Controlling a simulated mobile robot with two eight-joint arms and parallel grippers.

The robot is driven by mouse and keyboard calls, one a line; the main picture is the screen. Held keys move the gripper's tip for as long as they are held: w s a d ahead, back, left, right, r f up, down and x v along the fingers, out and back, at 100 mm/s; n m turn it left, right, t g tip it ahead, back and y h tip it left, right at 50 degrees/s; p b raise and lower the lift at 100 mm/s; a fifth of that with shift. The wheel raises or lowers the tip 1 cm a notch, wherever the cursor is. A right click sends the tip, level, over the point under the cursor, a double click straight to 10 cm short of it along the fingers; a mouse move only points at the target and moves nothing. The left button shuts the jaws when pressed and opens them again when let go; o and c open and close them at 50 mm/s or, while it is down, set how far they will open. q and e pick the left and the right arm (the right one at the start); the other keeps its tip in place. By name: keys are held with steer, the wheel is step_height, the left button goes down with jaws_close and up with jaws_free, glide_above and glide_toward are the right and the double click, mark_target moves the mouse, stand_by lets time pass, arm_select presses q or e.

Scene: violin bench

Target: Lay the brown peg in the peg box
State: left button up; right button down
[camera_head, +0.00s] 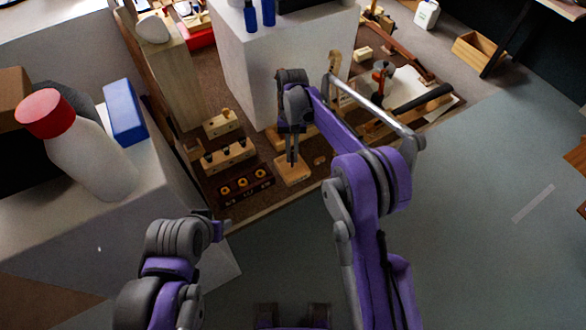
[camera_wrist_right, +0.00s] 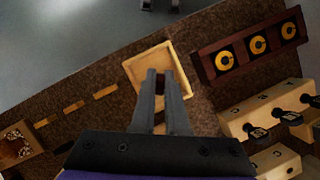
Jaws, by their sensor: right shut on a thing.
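My right gripper (camera_head: 292,160) points down at a small, square, pale wooden box (camera_head: 293,172) near the bench's front edge, apparently the peg box. In the right wrist view the gripper's fingers (camera_wrist_right: 161,76) are close together over the box (camera_wrist_right: 152,60). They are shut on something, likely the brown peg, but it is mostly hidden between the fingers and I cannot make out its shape. I cannot tell whether it touches the box. My left gripper (camera_head: 217,230) is low at the left, apart from the bench's objects, with its fingertips unclear.
A dark brown block with yellow rings (camera_head: 246,184) sits left of the box. A pale block with dark knobs (camera_head: 229,155) is behind it. A large white block (camera_head: 255,85) rises behind my right gripper. A hammer (camera_head: 380,75) lies farther right.

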steer(key=shift+f+b, duration=0.35)
steer(key=shift+f, duration=0.35)
stand_by(0.4)
steer(key=c, duration=0.8)
jaws_free()
steer(key=shift+c, duration=0.2)
steer(key=v, duration=0.7)
steer(key=shift+r, duration=0.25)
steer(key=shift+w+r, duration=0.1)
